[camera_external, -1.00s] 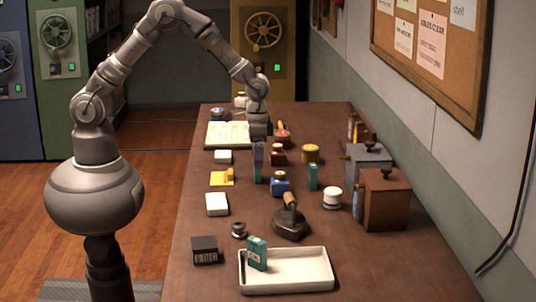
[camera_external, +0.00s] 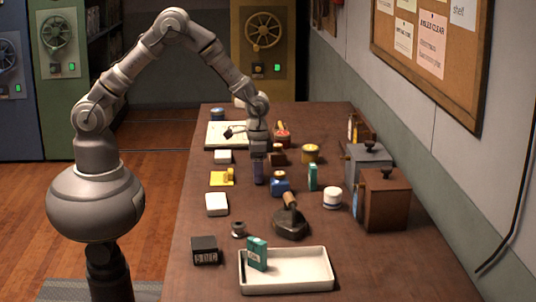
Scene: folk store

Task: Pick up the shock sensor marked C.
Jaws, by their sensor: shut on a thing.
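A similar upright teal block (camera_external: 312,177) stands apart to the right. Another teal block with a pale label (camera_external: 257,254) stands in the white tray (camera_external: 310,286) at the front. I cannot read which one is marked C.
A blue ink bottle (camera_external: 280,183) is close to the right of the held block, and a yellow item (camera_external: 221,178) lies to its left. A dark iron (camera_external: 291,224) stands nearer the front. Two coffee grinders (camera_external: 385,203) line the right side.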

